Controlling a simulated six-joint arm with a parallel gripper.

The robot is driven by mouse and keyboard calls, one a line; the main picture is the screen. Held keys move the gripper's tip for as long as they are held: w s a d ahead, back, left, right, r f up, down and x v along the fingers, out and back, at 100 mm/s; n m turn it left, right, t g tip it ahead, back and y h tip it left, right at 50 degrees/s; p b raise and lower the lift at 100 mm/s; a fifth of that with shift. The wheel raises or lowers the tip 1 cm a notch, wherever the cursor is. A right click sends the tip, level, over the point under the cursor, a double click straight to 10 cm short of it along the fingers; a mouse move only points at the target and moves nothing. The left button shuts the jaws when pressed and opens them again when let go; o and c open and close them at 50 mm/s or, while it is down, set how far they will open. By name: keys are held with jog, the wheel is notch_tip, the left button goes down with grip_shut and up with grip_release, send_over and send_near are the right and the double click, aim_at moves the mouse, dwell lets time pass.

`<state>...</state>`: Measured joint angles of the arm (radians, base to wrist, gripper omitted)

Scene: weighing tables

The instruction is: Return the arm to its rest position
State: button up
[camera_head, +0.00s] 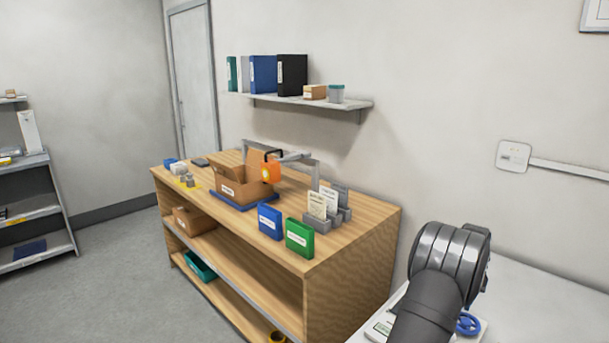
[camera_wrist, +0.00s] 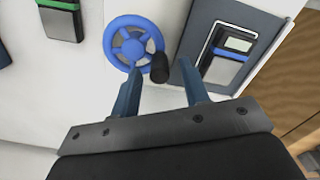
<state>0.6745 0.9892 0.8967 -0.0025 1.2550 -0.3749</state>
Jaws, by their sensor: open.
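In the head view my dark arm is at the lower right, over the white table, and hides the gripper. Part of the blue handwheel (camera_head: 467,324) shows beside the arm.
A device with a small display (camera_wrist: 226,52) sits right of the handwheel, and a black-and-green item (camera_wrist: 60,17) at the upper left. In the head view a wooden bench (camera_head: 345,262) holds an open cardboard box (camera_head: 251,187), a blue box (camera_head: 270,221) and a green box (camera_head: 299,238).

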jog(key=shift+f, duration=0.9)
